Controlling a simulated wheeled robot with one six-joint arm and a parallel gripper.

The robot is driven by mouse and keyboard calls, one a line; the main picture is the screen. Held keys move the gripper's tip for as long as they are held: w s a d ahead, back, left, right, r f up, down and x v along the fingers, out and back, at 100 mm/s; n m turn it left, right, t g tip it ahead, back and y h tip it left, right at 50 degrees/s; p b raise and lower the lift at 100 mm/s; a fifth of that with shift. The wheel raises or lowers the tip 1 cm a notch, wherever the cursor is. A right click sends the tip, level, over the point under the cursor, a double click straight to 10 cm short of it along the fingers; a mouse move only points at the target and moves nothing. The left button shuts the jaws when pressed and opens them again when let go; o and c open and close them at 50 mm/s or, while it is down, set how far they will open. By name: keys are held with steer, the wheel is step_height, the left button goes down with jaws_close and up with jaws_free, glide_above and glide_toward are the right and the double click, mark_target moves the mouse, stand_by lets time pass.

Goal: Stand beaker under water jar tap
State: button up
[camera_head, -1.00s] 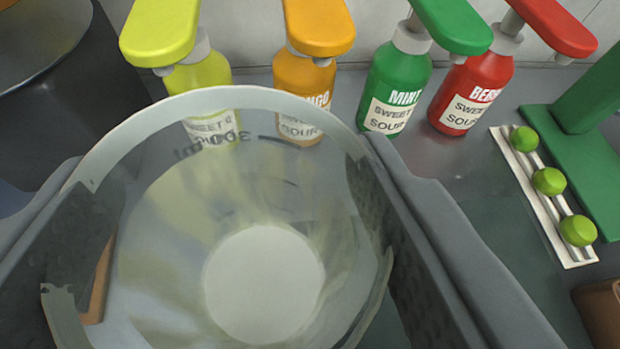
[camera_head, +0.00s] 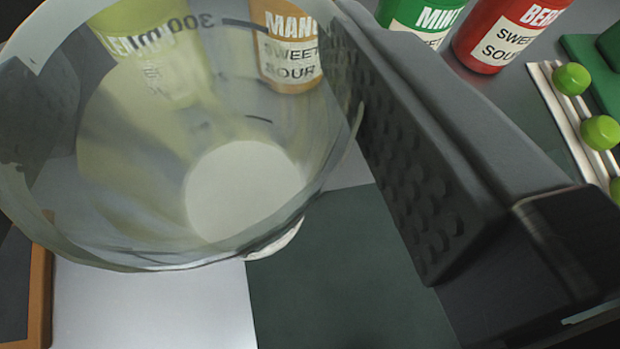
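The clear beaker (camera_head: 245,190) fills the left and middle of the view, seen from above into its round pale bottom, with a 300 mark on its wall. It looks empty. My gripper (camera_head: 200,75) is around it. The right finger shows its bare, studded inner pad, with a gap to the beaker's lower wall; near its far end it overlaps the rim. The left finger is mostly out of view, with a dark studded patch showing through the glass. I cannot tell whether the beaker rests on the surface below. No water jar tap is recognisable.
Behind are a yellow-green bottle (camera_head: 140,20), an orange mango bottle (camera_head: 285,55), a green mint bottle (camera_head: 420,18) and a red bottle (camera_head: 500,35). Limes (camera_head: 600,132) lie on a white rack at right. A brown-edged object (camera_head: 40,285) is at lower left. A dark green surface (camera_head: 340,280) is clear.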

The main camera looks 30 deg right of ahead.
mark_target(247, 203)
steer(key=shift+f, duration=5.15)
steer(key=shift+f, duration=0.1)
steer(key=o, duration=1.3)
steer(key=shift+o, duration=0.2)
steer(key=shift+s+r, duration=0.4)
steer(key=v, duration=1.1)
